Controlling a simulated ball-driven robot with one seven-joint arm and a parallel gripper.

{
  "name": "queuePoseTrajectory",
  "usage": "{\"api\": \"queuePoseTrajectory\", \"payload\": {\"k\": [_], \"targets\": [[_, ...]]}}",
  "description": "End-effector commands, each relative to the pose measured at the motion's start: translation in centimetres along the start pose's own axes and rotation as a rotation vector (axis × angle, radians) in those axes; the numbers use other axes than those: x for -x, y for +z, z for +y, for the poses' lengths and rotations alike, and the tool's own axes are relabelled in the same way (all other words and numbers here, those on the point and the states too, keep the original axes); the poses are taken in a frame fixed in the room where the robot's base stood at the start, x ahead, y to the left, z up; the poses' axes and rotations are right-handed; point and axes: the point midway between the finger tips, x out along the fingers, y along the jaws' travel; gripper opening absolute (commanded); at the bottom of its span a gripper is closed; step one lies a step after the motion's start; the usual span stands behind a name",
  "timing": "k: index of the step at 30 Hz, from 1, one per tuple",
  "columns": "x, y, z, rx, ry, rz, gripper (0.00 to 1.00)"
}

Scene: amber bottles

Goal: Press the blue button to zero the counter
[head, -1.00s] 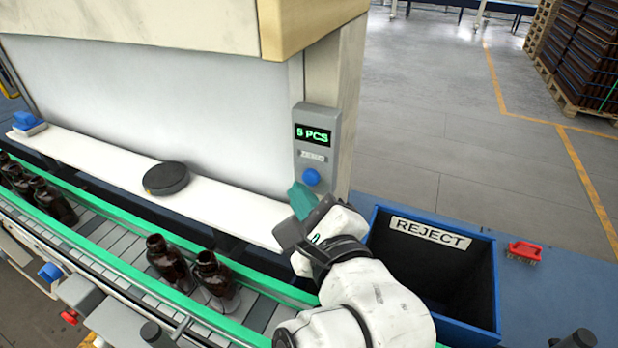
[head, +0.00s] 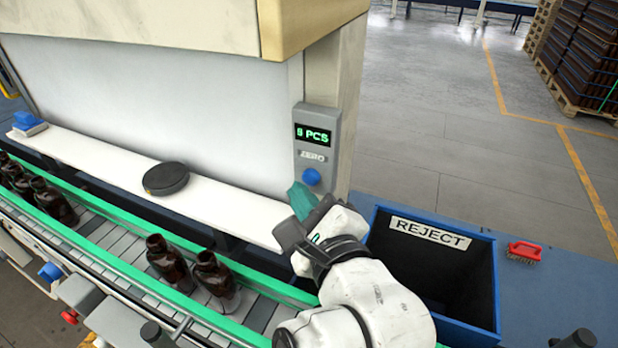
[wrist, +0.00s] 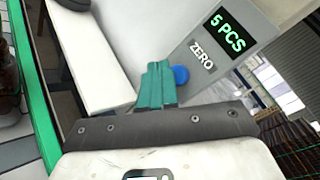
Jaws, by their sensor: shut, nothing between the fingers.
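The blue button (head: 311,177) sits low on a grey counter box (head: 318,150) fixed to the post, under a label reading ZERO (head: 312,156). The green display (head: 313,134) reads 5 PCS, clearest in the wrist view (wrist: 224,33). My gripper (head: 301,197) is shut and empty, its teal fingers just below and left of the button. In the wrist view the fingertips (wrist: 158,68) are close beside the button (wrist: 181,75), which shows partly behind them. I cannot tell whether they touch it.
A conveyor with green rails (head: 150,285) carries brown bottles (head: 214,275). A dark round puck (head: 166,179) lies on the white ledge (head: 110,155).

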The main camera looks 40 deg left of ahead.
Motion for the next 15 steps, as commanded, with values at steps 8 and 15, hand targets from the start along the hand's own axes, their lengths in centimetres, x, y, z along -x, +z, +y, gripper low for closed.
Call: {"api": "queuePoseTrajectory", "payload": {"k": [8,15], "targets": [[-0.47,-0.35,-0.46,0.000,-0.001,0.001,0.00],[-0.58,-0.41,-0.47,0.000,0.000,0.000,0.00]]}}
